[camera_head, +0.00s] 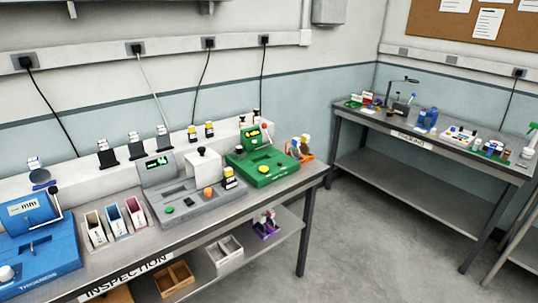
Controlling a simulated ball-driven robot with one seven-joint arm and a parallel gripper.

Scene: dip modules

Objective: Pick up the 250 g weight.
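I cannot make out which thing is the 250 g weight; no label that says so can be read at this size. Several small dark and yellow-topped pieces stand along the back ledge of the inspection bench (208,233), and one dark piece with a pale band (229,178) stands beside the grey device (190,207). My gripper is not in view.
The bench also holds a blue device (40,262), three small open bins (115,222) and a green device (262,172). Trays sit on its lower shelf. A second bench (432,140) with small items stands at the back right. Grey floor (345,235) between them is clear.

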